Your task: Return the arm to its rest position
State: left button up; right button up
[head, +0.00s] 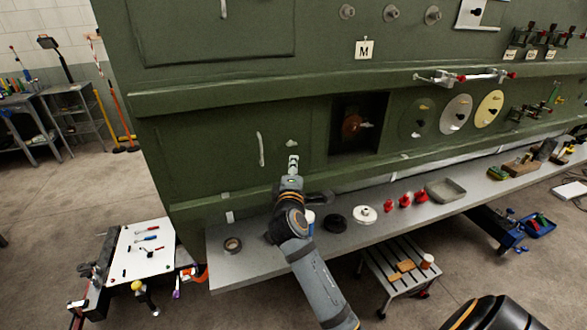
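The ledge carries a tape roll (233,245), a black disc (335,223), a white disc (365,215), red items (405,200) and a grey tray (445,190). A step stool (400,273) stands below. A white-topped cart (140,248) stands at left.

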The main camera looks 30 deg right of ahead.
dwell(0.4)
jog(key=s+f+m+g+y, duration=0.25)
jog(key=s+f, duration=0.25)
jog(key=f, duration=0.5)
jog(key=s+a+f+m+g+y, duration=0.4)
jog(key=s+a+f, duration=0.3)
jog(key=s, duration=0.4)
jog(key=s+a+f+m+g+y, duration=0.3)
jog(key=s+a+f+g, duration=0.15)
jog(key=s+f, duration=0.5)
jog(key=s+d+f+g+b, duration=0.1)
jog(key=s+d+f+b, duration=0.1)
jog(key=f, duration=1.3)
jog(key=s+d+f+b, duration=0.1)
jog(key=s+f+b, duration=0.1)
jog(key=f, duration=1.2)
jog(key=s+d+f+g+b, duration=0.1)
jog(key=s+f+b, duration=0.1)
jog(key=s+f, duration=1.6)
jog(key=shift+s+f+m, duration=0.2)
jog(key=shift+f+m, duration=0.1)
jog(key=shift+m, duration=0.05)
jog(key=shift+d, duration=0.1)
